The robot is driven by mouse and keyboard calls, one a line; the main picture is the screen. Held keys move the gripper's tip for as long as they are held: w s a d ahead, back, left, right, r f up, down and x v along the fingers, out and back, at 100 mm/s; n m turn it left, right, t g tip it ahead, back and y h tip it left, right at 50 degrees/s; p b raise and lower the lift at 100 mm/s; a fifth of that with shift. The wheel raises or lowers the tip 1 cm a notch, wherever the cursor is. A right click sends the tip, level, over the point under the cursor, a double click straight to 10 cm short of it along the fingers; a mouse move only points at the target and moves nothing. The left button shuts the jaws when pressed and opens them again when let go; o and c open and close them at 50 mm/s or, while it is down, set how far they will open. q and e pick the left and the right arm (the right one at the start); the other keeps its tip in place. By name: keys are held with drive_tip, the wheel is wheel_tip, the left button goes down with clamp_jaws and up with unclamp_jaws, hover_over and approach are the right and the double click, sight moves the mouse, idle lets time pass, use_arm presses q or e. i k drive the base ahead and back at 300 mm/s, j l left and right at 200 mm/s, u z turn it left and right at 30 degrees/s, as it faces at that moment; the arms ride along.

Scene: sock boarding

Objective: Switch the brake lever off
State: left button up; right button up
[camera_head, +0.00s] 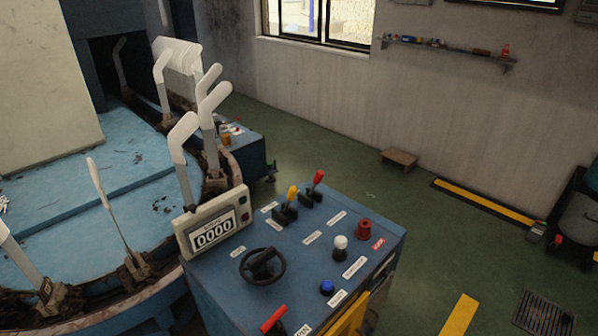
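A blue control console (215,290) stands at the lower middle. At its back are a lever with a yellow knob (292,192) and a lever with a red knob (319,176), both leaning up to the right. A red handle (273,319) sits at the console's front edge, partly cut off by the picture. The labels are too small to read, so I cannot tell which one is the brake lever. Neither of my grippers is in view.
The console also carries a display (213,234) reading 0000, a black handwheel (262,266), a red button (364,229), a white knob (340,243) and a blue button (327,287). White sock forms (182,140) stand around the blue machine at left.

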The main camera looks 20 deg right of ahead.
sight(319, 174)
drive_tip(key=l+u, duration=0.2)
drive_tip(key=l, duration=0.85)
drive_tip(key=l+u, duration=0.2)
drive_tip(key=l, duration=0.9)
